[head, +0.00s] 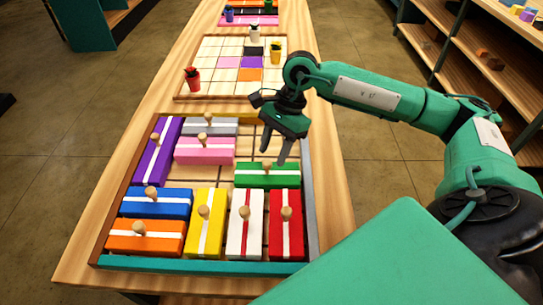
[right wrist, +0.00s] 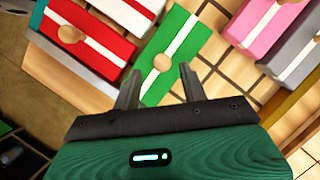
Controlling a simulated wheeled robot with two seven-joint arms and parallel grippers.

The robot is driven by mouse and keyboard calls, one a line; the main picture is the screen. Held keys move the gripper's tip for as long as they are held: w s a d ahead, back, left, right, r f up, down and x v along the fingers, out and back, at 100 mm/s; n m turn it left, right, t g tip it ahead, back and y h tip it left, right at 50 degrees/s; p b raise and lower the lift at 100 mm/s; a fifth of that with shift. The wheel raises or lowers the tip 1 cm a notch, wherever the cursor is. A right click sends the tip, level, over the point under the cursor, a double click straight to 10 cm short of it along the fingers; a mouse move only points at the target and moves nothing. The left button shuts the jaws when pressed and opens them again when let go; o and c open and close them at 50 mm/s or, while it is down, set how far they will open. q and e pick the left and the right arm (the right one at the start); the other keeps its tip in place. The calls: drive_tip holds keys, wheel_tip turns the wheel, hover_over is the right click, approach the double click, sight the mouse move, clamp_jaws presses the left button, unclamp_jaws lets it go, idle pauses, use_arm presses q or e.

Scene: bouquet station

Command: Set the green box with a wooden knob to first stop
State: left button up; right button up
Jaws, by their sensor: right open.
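The green box (head: 282,177) with a white stripe and a wooden knob lies crosswise in the framed tray (head: 310,205), at its right side. My right gripper (head: 273,160) is open just above the box. In the right wrist view the green box (right wrist: 184,33) lies ahead of my open fingers (right wrist: 160,85), with the knob (right wrist: 163,62) beyond the gap between the tips. The knob looks free of both fingers. My left gripper is not in view.
A red box (head: 286,215) and a white box (head: 245,235) stand below the green one. A pink box (head: 204,155) is to its left. Bare grid shows above it. A gridded board (head: 192,55) with small pots stands farther back.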

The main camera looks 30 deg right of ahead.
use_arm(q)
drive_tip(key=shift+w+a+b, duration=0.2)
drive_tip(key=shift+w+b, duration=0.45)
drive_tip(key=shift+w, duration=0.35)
use_arm(e)
drive_tip(key=v, duration=1.1)
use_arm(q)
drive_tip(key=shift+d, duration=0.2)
use_arm(e)
drive_tip(key=shift+d+r, duration=0.1)
